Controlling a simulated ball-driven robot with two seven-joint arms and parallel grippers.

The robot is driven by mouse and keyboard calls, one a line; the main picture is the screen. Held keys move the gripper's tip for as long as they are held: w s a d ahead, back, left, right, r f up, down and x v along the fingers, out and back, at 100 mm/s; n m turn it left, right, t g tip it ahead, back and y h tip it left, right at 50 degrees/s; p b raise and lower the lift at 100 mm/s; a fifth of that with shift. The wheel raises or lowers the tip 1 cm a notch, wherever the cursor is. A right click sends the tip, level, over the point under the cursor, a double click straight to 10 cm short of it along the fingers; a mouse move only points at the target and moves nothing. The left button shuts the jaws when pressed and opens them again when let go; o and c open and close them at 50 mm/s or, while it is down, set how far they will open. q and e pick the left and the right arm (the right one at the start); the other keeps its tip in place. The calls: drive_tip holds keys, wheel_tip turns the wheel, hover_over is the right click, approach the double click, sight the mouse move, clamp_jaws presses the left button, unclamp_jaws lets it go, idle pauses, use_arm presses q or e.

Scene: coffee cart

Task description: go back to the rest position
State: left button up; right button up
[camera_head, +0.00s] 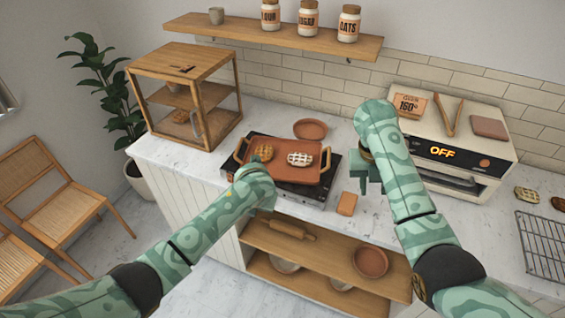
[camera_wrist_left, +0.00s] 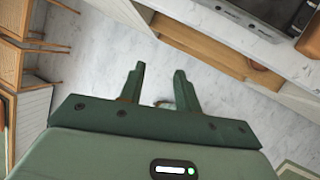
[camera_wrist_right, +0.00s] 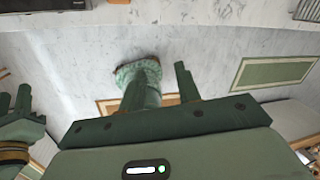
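My right gripper (camera_head: 367,188) points down over the counter front, between the hot plate and the oven. In the right wrist view its fingers (camera_wrist_right: 160,78) are apart with nothing held between them. My left arm reaches in from the lower left, its wrist in front of the hot plate's near left corner. The left fingers are hard to make out in the head view. In the left wrist view the left gripper (camera_wrist_left: 158,70) is open, with floor behind it and nothing clearly held.
A terracotta tray (camera_head: 321,175) with two lattice-topped pastries sits on the black hot plate (camera_head: 318,199). An oven (camera_head: 470,172) reading OFF stands right, a wooden display case (camera_head: 188,52) left. A brown block (camera_head: 346,204) lies near the counter edge. Shelves are below.

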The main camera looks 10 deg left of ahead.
use_arm(q)
drive_tip(key=shift+s, duration=0.1)
